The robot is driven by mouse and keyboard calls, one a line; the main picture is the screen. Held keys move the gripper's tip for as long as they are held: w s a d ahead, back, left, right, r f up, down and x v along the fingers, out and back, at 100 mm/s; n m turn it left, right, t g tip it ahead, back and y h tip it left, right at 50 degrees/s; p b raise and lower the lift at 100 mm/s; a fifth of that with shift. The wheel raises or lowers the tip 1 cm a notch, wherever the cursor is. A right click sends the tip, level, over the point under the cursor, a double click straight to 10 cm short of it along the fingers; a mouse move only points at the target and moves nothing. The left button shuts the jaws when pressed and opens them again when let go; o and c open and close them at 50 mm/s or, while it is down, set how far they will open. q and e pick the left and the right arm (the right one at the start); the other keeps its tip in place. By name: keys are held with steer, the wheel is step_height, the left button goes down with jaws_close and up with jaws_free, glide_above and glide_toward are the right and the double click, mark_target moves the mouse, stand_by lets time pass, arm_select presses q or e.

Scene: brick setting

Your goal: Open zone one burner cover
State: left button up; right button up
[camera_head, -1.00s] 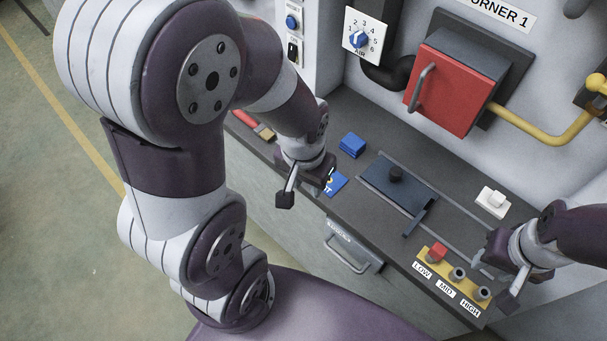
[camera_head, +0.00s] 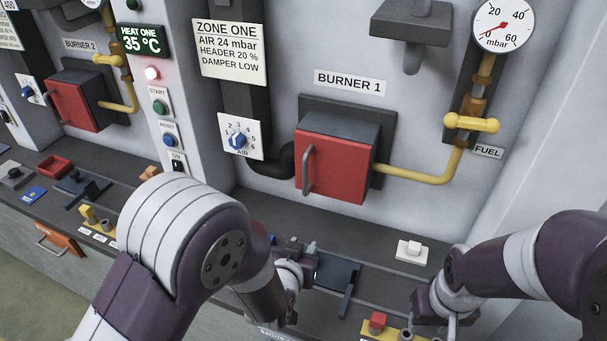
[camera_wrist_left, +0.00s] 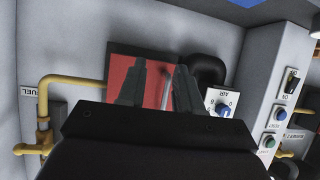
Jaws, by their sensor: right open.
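The red burner cover (camera_head: 337,168) under the BURNER 1 label has a grey bar handle (camera_head: 308,170) on its left side. The cover is closed against its dark housing. My left gripper (camera_head: 301,250) is below the cover, over the counter, with its arm hiding part of the counter. In the left wrist view its two fingers (camera_wrist_left: 160,70) are apart and nothing is between them in contact; the cover (camera_wrist_left: 121,72) and its handle (camera_wrist_left: 165,88) show beyond them. My right gripper (camera_head: 437,315) is low at the right, open, and away from the cover.
A yellow fuel pipe (camera_head: 420,178) runs right from the cover's housing. The AIR dial (camera_head: 238,139) and a black elbow pipe (camera_head: 268,168) are left of it. A white switch (camera_head: 412,251) and dark damper plate (camera_head: 335,274) are on the counter. Burner 2's red cover (camera_head: 73,107) is far left.

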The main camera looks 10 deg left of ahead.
mark_target(305, 171)
arm_select(q)
step_height(305, 171, up, 9)
steer(key=w+a+n+t+y, duration=0.1)
steer(key=w+a+t, duration=0.15)
steer(key=t, duration=0.35)
steer(key=w+p, duration=0.1)
steer(key=w, duration=0.3)
steer(key=w+d+p, duration=0.1)
steer(key=w, duration=0.3)
steer(key=w+p, duration=0.2)
steer(key=w, duration=0.2)
steer(key=shift+d, duration=0.25)
steer(key=shift+w, duration=0.5)
steer(key=shift+d+f, duration=0.1)
jaws_close()
